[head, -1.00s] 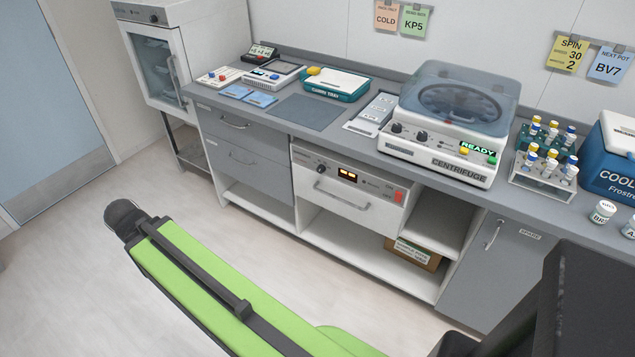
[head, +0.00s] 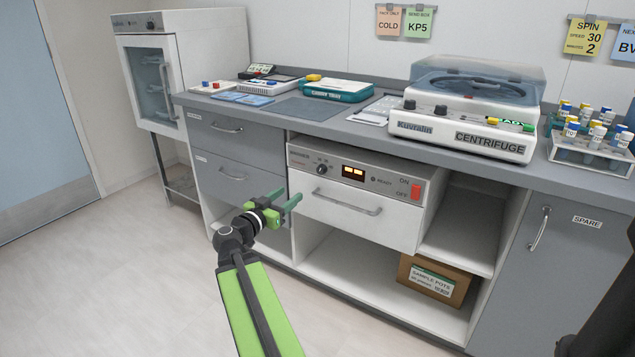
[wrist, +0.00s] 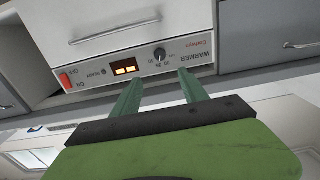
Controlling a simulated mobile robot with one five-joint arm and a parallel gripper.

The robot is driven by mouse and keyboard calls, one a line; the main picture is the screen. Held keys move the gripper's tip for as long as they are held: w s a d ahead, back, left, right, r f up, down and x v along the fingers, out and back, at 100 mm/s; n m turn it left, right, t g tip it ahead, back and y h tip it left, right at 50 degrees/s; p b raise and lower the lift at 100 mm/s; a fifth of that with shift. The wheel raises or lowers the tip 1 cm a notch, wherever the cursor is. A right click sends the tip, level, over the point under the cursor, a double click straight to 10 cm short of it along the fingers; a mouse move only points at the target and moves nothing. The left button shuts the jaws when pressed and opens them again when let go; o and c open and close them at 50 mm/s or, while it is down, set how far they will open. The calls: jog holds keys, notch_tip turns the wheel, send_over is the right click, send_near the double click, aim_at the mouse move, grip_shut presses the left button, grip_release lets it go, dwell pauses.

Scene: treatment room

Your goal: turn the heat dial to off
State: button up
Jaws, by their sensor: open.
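The heat dial (head: 322,169) is a small dark knob on the front panel of the warmer drawer (head: 355,188), below the counter. In the wrist view the dial (wrist: 159,54) shows upside down, with numbers beside it; its exact setting is too small to tell. A lit orange display (head: 353,173) and a red on/off switch (head: 416,194) sit to its right. My gripper (head: 291,200) is open and empty, left of and lower than the dial, apart from the panel. In the wrist view its two green fingers (wrist: 158,84) point toward the panel, one on each side below the dial.
The warmer's handle (head: 348,203) sticks out below the dial. The grey counter (head: 345,126) above holds a centrifuge (head: 467,113). A grey drawer unit (head: 232,160) stands left of the warmer. A box (head: 437,277) sits on the lower shelf. The floor in front is clear.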

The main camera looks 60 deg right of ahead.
aim_at(320, 172)
jog(key=d, duration=1.7)
jog(key=shift+c, duration=0.2)
grip_shut()
